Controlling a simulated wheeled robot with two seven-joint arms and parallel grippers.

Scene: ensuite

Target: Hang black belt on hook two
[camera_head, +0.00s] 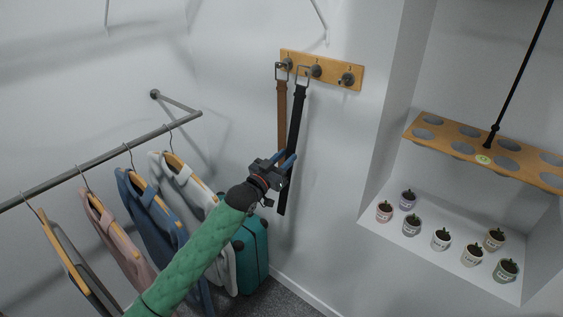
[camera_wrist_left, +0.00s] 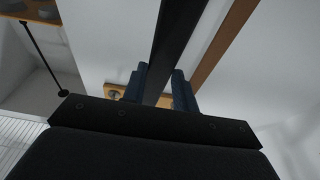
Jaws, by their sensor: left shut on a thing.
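The black belt (camera_head: 296,122) hangs slightly tilted, its metal buckle at the top between the first hook (camera_head: 287,64) and the second hook (camera_head: 316,71) of the wooden rack (camera_head: 331,76). I cannot tell whether the buckle is caught on a hook. My left gripper (camera_head: 287,163), with blue fingers, is shut on the belt's strap below the middle. In the left wrist view, the black strap (camera_wrist_left: 176,40) runs up between the fingers (camera_wrist_left: 158,88). My right gripper is not in view.
A brown belt (camera_head: 282,108) hangs at the first hook, close beside the black one. The third hook (camera_head: 347,79) is bare. Clothes hang on a rail (camera_head: 100,158) at left, above a teal suitcase (camera_head: 254,250). A niche at right holds several small pots (camera_head: 441,239).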

